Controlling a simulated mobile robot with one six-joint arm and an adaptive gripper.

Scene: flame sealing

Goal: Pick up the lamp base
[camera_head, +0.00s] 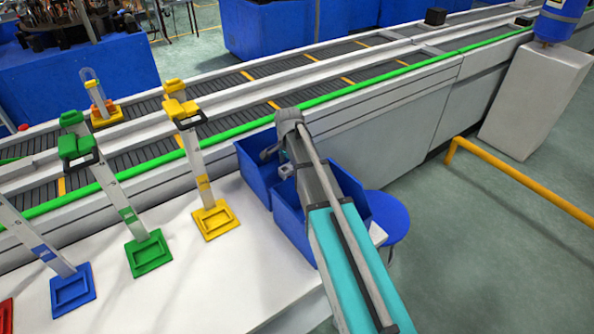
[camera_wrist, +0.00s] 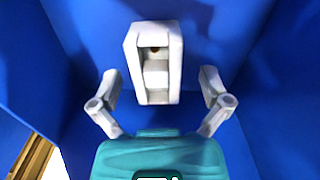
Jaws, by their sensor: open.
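A white block-like part with a recessed front, which looks like the lamp base (camera_wrist: 154,48), is inside a blue bin in the wrist view. My gripper (camera_wrist: 160,84) is open, with one grey finger on each side of the part and visible gaps between them. The part lies ahead of and between the fingertips, and I cannot tell how far below them it is. In the head view my arm reaches over the blue bins, and my gripper (camera_head: 276,160) is partly hidden by the arm and bin walls. The lamp base cannot be made out there.
Two blue bins, a rear one (camera_head: 249,178) and a front one (camera_head: 290,222), stand at the white table's (camera_head: 190,290) right end. Yellow (camera_head: 215,220), green (camera_head: 148,254) and blue (camera_head: 72,290) stands are to the left. A conveyor (camera_head: 330,78) runs behind. A blue stool (camera_head: 392,215) stands right.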

